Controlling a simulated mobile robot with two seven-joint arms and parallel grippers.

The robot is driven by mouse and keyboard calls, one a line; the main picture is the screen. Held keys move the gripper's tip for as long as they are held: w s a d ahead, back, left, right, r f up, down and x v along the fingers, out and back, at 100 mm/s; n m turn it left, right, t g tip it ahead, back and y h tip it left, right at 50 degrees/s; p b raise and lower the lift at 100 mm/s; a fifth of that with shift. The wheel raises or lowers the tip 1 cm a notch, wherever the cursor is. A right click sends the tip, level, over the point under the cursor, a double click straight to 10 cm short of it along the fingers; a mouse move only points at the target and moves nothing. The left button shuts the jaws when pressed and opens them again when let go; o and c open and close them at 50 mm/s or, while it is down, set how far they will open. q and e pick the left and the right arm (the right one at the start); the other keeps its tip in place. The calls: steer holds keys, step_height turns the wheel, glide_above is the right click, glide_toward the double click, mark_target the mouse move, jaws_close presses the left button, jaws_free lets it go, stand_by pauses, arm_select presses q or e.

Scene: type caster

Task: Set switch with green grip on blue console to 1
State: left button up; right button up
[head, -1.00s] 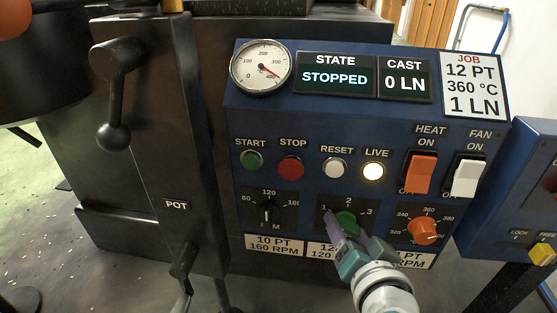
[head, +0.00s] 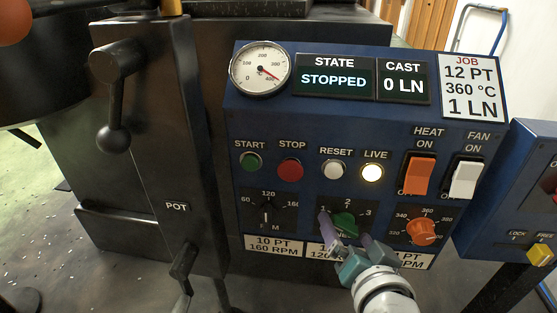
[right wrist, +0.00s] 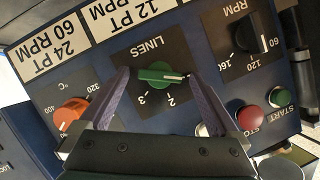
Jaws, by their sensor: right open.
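The blue console (head: 300,120) fills the middle of the head view. Its switch with the green grip (head: 345,220) sits below the buttons, with numerals 1, 2 and 3 above it. The grip also shows in the right wrist view (right wrist: 158,74), upside down, with a white line toward the right finger. The 2 and 3 are readable there; the 1 seems hidden behind that finger. My right gripper (head: 344,227) is open, its purple fingers on either side of the grip. Contact cannot be told. My left gripper is not in view.
The orange knob (head: 423,232) is close right of my right gripper; a black knob (head: 267,212) is on the left. Start (head: 251,161), stop (head: 290,168), reset (head: 334,169) and live (head: 372,172) stand above. Heat (head: 419,174) and fan (head: 466,179) rockers are upper right.

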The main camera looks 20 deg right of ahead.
steer(key=p+v, duration=0.4)
steer(key=v, duration=0.5)
steer(key=shift+r, duration=0.25)
step_height(320, 180, up, 13)
steer(key=w+a+n+g+y+p, duration=0.15)
steer(key=n+y+p, duration=0.25)
steer(key=p, duration=0.7)
steer(key=s+a+r+n+g+p, duration=0.1)
steer(key=s+r+n+g+p, duration=0.3)
steer(key=r+p, duration=0.55)
steer(key=s+r+n+g+y+p, duration=0.15)
steer(key=s+r+p, duration=0.4)
steer(key=r, duration=0.65)
steer(key=s+a+r+n+g+h+p, duration=0.1)
steer(key=s+r+n+g+p, duration=0.3)
steer(key=r+p, duration=0.6)
step_height(320, 180, up, 36)
steer(key=m+t+p, duration=0.1)
steer(key=p, duration=3.2)
steer(key=shift+s+p, duration=0.2)
steer(key=shift+p, duration=0.15)
